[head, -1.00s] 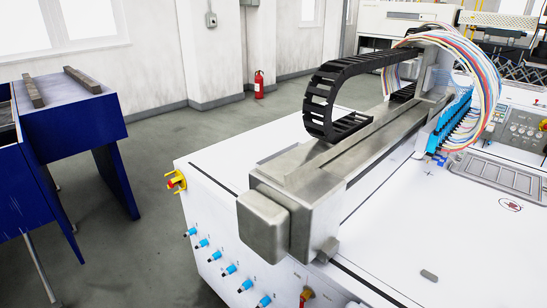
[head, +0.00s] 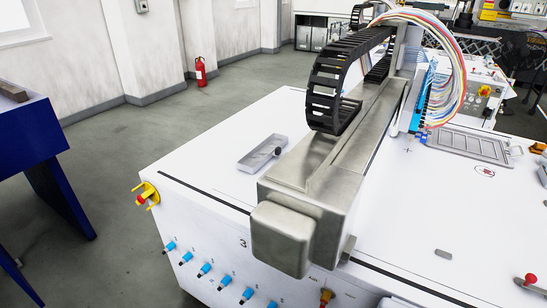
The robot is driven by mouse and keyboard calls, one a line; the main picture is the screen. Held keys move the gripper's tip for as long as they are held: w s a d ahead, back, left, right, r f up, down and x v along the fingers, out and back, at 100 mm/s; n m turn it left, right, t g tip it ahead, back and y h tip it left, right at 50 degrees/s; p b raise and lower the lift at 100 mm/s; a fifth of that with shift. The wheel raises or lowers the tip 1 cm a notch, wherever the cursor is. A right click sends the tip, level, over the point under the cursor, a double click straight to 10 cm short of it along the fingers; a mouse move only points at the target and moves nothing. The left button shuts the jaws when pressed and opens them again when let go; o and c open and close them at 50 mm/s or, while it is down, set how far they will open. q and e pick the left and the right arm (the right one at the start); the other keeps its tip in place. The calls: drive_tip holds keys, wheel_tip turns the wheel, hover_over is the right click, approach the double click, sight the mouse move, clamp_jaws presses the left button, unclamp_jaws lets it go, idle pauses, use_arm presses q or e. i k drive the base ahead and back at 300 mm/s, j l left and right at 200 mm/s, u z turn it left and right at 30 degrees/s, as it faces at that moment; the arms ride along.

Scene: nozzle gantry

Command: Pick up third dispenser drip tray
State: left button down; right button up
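A shallow grey metal tray (head: 258,156) with a black knob at its right end lies on the white machine top, just left of the gantry beam. A flat grey tray with several compartments (head: 468,145) sits at the right, beyond the blue nozzle row (head: 422,98) and its coloured tubes. I cannot tell from the picture which of these is the third dispenser's drip tray. The number 3 is printed on the machine's front face. Neither of my grippers is in view.
The metal gantry beam (head: 318,185) and black cable chain (head: 328,92) stand between the two trays. A blue table (head: 25,135) stands at left, with open floor between. A red extinguisher (head: 200,72) is by the wall.

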sight(271, 146)
drive_tip(key=i+j, duration=0.15)
drive_tip(key=j, duration=0.25)
drive_tip(key=i+j+z, duration=0.1)
drive_tip(key=j, duration=0.3)
drive_tip(key=i+j, duration=0.25)
drive_tip(key=j, duration=0.15)
drive_tip(key=i+j+z, duration=0.1)
drive_tip(key=j, duration=0.3)
drive_tip(key=i+j, duration=0.2)
drive_tip(key=j, duration=0.2)
drive_tip(key=i+j+z, duration=0.1)
drive_tip(key=j, duration=0.3)
drive_tip(key=i+j, duration=0.15)
drive_tip(key=j, duration=0.3)
